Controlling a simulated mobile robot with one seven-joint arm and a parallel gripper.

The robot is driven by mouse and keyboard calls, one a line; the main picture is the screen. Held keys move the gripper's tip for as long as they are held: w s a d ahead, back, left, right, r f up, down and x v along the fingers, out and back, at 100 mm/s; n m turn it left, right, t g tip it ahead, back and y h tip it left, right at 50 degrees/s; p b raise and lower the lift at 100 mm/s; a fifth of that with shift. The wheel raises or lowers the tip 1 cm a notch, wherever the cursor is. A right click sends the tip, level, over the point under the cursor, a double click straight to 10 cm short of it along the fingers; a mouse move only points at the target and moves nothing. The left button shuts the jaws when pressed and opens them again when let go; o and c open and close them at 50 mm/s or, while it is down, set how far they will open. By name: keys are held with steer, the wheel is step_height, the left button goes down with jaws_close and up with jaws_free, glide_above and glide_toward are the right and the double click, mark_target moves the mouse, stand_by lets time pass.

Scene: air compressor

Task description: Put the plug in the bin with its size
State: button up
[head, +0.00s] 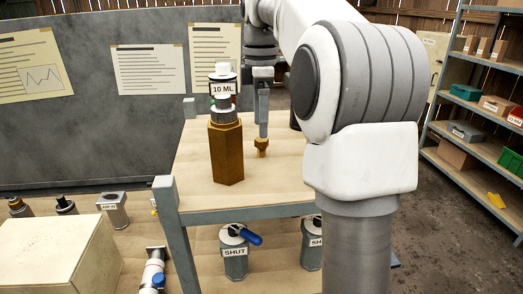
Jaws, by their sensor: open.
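A small brass piece (262,147), which looks like the plug, is at the wooden bench top to the right of a large brass hexagonal post. My gripper (263,132) reaches down over it, with a grey finger close above or beside it. I cannot tell whether they touch. The jaws are open, and the second finger is hard to make out. On the shelves at right are a green bin (466,92), a red bin (515,117) and a grey bin (466,131). Their labels are too small to read, and my arm hides part of the bench.
Below are valves marked SHUT, one with a blue handle (246,236). A pale box (62,256) sits front left. A grey panel stands behind.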

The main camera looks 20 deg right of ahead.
mark_target(262, 141)
steer(key=shift+w+d+f, duration=0.1)
steer(key=shift+f, duration=1.4)
steer(key=shift+w+d+f, duration=0.1)
steer(key=shift+f, duration=1.4)
jaws_close()
